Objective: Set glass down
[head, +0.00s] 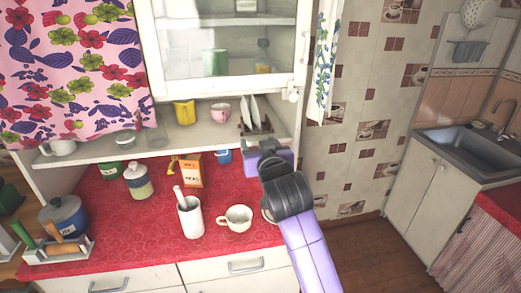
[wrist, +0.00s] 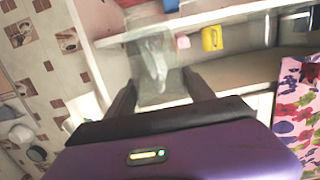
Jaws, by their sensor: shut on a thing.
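My gripper (wrist: 157,85) is shut on a clear glass (wrist: 155,52), which shows between the two dark fingers in the wrist view. The glass looks see-through and its far outline is faint. In the head view my gripper (head: 268,150) is over the back right of the red counter (head: 110,222), in front of the shelf with the plate rack. The fingers are mostly hidden there by my own wrist, and I cannot make out the held glass. I cannot tell whether the glass touches anything.
A white mug (head: 237,218), a white utensil pot (head: 190,218), an orange box (head: 192,171), a blue cup (head: 223,156) and a jar (head: 138,183) stand on the counter. A yellow mug (head: 183,113), a pink cup (head: 220,113) and plates (head: 255,113) are on the shelf. The front left counter is partly clear.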

